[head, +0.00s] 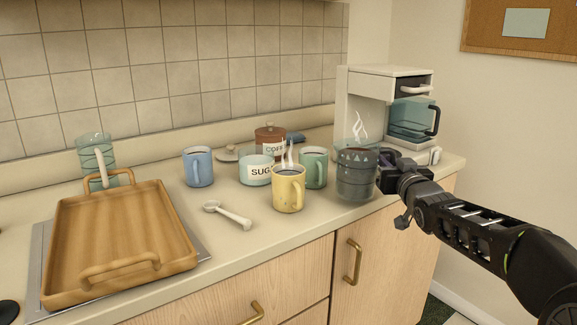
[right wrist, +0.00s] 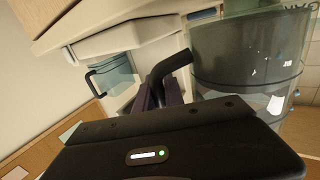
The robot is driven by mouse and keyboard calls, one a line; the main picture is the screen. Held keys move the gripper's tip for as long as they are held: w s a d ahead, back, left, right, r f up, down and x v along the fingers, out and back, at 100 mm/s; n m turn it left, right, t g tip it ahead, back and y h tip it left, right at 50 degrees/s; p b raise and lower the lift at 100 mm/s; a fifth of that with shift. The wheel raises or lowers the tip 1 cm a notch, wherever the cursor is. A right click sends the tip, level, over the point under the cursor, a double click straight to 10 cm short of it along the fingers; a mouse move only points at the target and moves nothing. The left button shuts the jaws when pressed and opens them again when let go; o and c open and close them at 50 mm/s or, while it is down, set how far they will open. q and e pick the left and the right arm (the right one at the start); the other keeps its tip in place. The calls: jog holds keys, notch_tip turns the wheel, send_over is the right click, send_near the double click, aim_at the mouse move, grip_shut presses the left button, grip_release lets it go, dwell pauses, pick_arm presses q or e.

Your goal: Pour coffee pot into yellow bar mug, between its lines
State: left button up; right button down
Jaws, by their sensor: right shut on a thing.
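The glass coffee pot (head: 356,178) holds dark coffee and steams. It looks upright at the counter's right front; I cannot tell whether it touches the counter. My right gripper (head: 388,172) is shut on its black handle, which also shows in the right wrist view (right wrist: 172,66) beside the pot's glass wall (right wrist: 248,60). The yellow mug (head: 289,190) stands upright on the counter, left of the pot and apart from it. It steams and has dark liquid inside; its lines are too small to read. My left gripper is not in view.
A blue mug (head: 198,168), a green mug (head: 316,167), a sugar jar (head: 256,170) and a coffee canister (head: 271,139) stand around the yellow mug. A white scoop (head: 230,216) lies in front. A wooden tray (head: 70,215) is at left. The coffee maker (head: 372,85) stands behind the pot.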

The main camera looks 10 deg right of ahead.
aim_at(394, 149)
jog(key=shift+r+p, duration=1.2)
jog(key=shift+r, duration=1)
